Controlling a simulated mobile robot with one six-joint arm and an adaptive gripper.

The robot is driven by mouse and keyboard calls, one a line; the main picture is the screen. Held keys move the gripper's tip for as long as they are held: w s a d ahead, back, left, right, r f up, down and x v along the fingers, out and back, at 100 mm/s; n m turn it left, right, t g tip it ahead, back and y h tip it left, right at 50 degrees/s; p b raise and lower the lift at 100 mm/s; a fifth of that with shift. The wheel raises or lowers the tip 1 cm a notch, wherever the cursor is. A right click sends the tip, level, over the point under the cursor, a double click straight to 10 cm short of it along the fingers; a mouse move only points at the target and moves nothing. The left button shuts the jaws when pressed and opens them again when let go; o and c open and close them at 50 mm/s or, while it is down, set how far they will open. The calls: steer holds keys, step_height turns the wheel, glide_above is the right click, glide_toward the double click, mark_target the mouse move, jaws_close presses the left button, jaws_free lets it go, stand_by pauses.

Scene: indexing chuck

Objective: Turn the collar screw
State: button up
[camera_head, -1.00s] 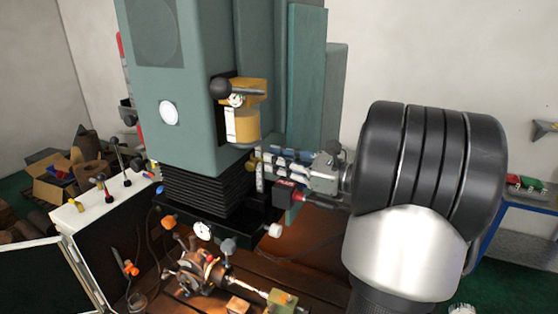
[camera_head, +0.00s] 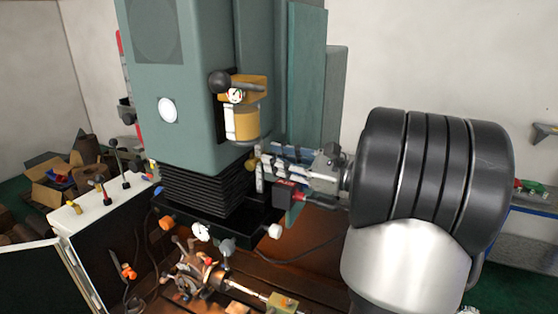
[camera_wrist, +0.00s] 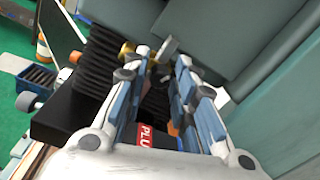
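My gripper (camera_head: 262,165) reaches left from the big black arm joint, close to the foot of the green machine column. In the wrist view my gripper (camera_wrist: 161,57) shows two blue-and-grey fingers with a gap between them. A brass knob (camera_wrist: 126,53) lies just left of the fingertips, and a grey block shows beyond the gap (camera_wrist: 169,46). The brass knob also shows at the fingertips in the head view (camera_head: 253,163). The indexing chuck (camera_head: 203,273) is on the brown table, below and left of my gripper. I cannot tell which part is the collar screw.
The green machine column (camera_head: 185,65) with its black bellows (camera_head: 205,190) stands close to my gripper. A yellow bracket (camera_head: 245,118) with a black ball handle is above. A white-topped cabinet (camera_head: 95,205) stands at left. A dial gauge (camera_head: 200,232) hangs above the chuck.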

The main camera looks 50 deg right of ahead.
steer(key=shift+o, duration=1.1)
steer(key=v, duration=1.2)
